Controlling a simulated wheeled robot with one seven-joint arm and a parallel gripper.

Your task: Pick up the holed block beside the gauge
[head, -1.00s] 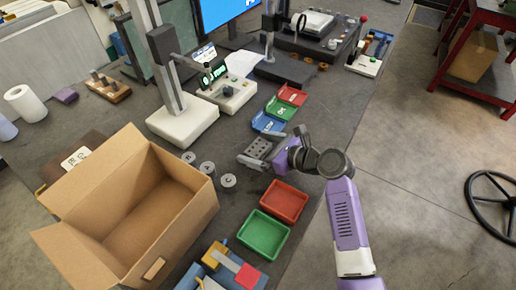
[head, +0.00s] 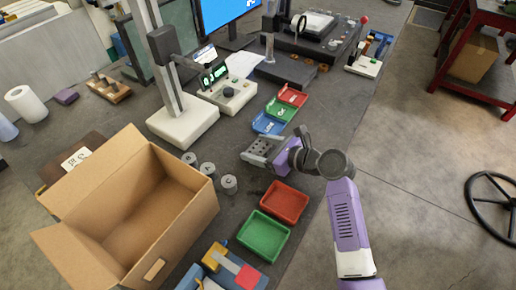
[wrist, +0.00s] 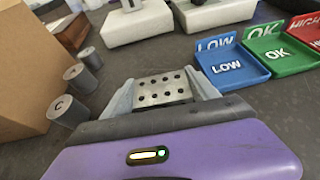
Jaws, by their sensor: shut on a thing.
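The holed block (head: 262,148) is a small grey metal block with rows of dark holes in its top. It sits between the two fingers of my gripper (head: 262,152), which are shut on its sides. In the wrist view the block (wrist: 162,88) shows between the pale fingers. I cannot tell whether it touches the table. The gauge (head: 182,115), a tall column on a white base, stands behind and left of the block. Its display box (head: 222,88) is beside it.
Blue LOW (head: 267,122), green OK (head: 280,109) and red (head: 292,95) trays lie just behind the block. Grey cylinders (head: 207,169) and an open cardboard box (head: 170,215) stand left. A plain red tray (head: 285,202) and green tray (head: 262,236) lie in front.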

